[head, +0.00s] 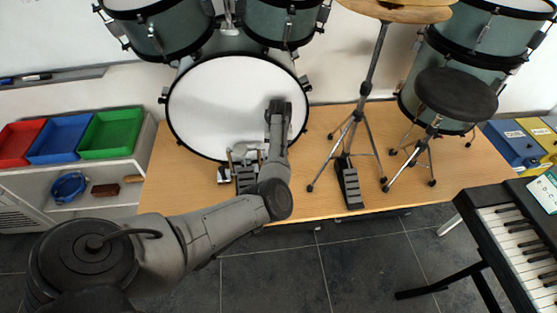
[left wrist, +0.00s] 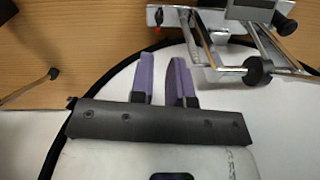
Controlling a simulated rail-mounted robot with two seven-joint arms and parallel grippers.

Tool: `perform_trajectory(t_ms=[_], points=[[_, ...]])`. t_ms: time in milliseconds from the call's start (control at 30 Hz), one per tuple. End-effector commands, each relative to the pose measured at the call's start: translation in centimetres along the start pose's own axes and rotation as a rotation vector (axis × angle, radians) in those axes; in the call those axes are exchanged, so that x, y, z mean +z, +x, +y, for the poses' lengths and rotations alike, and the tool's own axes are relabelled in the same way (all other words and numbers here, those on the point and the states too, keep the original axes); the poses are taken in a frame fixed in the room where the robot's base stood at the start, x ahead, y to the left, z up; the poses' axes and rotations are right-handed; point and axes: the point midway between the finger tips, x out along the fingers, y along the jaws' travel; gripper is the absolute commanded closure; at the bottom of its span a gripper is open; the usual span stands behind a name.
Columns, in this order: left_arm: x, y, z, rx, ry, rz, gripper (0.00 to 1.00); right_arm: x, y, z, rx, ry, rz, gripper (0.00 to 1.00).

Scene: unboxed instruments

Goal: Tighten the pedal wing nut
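The bass drum pedal (head: 243,176) stands on the wooden platform in front of the white bass drum, partly hidden by my left arm. In the left wrist view, its chrome frame (left wrist: 210,45) is at the top right, with a dark round beater end (left wrist: 257,70). A small black piece with a red tip (left wrist: 158,20) sits at the frame's left end; I cannot tell whether it is the wing nut. My left gripper (left wrist: 163,78) has purple fingers parted by a narrow gap, with nothing visible between them. My right gripper is out of view.
The bass drum (head: 215,105) is close behind my left arm. A cymbal stand (head: 357,115), another pedal (head: 349,182) and a black stool (head: 455,95) stand to the right. A keyboard (head: 515,235) is at the lower right, coloured bins (head: 110,133) at the left.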

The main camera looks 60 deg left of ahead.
Motion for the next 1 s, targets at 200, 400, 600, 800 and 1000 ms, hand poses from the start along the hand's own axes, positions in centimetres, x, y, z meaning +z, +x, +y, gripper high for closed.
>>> perform_trajectory(t_ms=[200,400,600,800,1000], points=[[0.9,4.4,3.7,-0.154,-0.016,0.100,1.00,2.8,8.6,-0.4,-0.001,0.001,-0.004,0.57],[1.8,5.2,6.5,-0.285,-0.053,0.220,1.00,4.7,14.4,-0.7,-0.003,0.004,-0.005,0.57],[2.8,4.9,8.4,-0.373,-0.094,0.323,1.00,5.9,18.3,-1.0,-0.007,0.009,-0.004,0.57],[3.4,4.2,9.2,-0.415,-0.121,0.381,1.00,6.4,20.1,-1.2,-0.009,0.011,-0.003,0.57],[3.2,4.8,9.0,-0.428,-0.130,0.397,1.00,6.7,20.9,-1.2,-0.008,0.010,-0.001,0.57]])
